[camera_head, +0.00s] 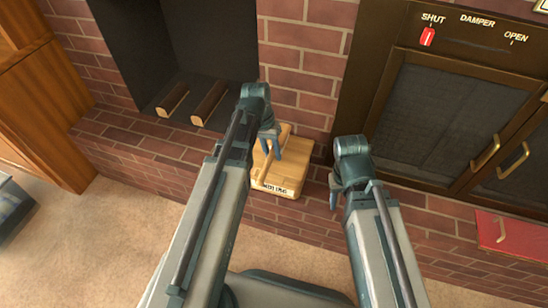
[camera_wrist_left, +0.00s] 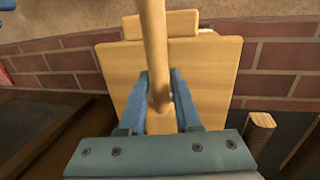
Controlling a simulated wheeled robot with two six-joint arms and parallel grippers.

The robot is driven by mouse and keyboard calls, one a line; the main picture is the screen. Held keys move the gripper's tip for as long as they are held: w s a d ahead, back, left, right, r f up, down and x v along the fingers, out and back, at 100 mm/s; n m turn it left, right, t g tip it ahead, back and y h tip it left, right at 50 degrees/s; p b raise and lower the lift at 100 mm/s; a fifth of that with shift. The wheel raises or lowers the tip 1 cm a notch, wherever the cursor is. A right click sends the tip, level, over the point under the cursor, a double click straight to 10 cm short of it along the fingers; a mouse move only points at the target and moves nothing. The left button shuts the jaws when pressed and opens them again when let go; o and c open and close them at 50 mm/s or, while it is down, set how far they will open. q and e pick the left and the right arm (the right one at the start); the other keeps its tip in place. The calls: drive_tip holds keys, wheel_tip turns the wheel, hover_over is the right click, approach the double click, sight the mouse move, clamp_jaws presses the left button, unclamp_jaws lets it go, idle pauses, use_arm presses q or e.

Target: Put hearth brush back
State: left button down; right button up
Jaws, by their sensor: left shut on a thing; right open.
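A light wooden stand (camera_head: 299,168) sits on the brick ledge, with a small white label on its front that is too small to read surely. My left gripper (camera_head: 274,147) is over the stand. In the left wrist view my left gripper (camera_wrist_left: 160,82) is shut on a pale wooden handle (camera_wrist_left: 152,40), which I take for the hearth brush. The handle crosses in front of the stand's flat board (camera_wrist_left: 210,75). Bristles are not visible, and I cannot tell whether the brush touches the stand. My right gripper (camera_head: 334,192) is open and empty, right of the stand.
An open dark firebox with two logs (camera_head: 210,103) is behind left. Dark fireplace doors with brass handles and a damper slider (camera_head: 428,37) are at right. A red object (camera_head: 505,232) lies low right. Wooden furniture (camera_head: 40,95) stands at left; carpet (camera_head: 95,235) lies in front.

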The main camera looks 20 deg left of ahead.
use_arm(q)
drive_tip(key=shift+f, duration=0.1)
drive_tip(key=shift+f, duration=0.1)
drive_tip(key=c, duration=1.1)
unclamp_jaws()
drive_tip(key=shift+f, duration=0.1)
drive_tip(key=o, duration=0.5)
drive_tip(key=p+v, duration=1.2)
drive_tip(key=shift+r, duration=0.25)
